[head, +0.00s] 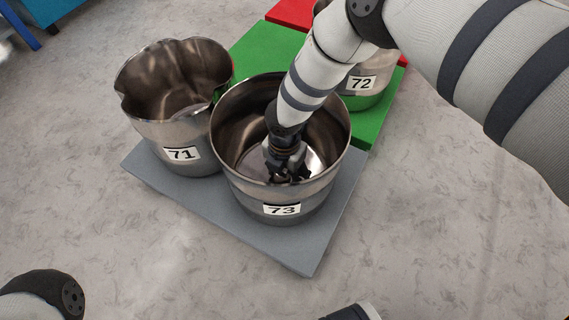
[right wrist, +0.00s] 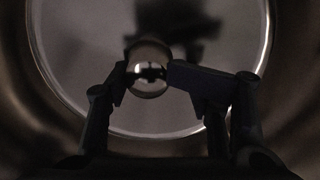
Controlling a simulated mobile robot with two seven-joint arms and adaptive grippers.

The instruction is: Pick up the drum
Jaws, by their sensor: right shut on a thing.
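A steel drum labelled 73 (head: 284,196) stands upright and open-topped on the grey mat. My right arm reaches down into it. My right gripper (head: 288,172) is inside the drum, low down near its floor. In the right wrist view my right gripper (right wrist: 147,76) is shut on a shiny round metal knob or ball (right wrist: 149,85), between its fingertips. The wrist view is dark, and I cannot tell whether the knob is fixed to the drum.
Drum 71 (head: 180,151), with a dented rim, stands close at the left of drum 73. Drum 72 (head: 360,84) stands behind on the green mat (head: 262,47), partly hidden by my arm. The grey mat (head: 309,247) lies on open grey floor.

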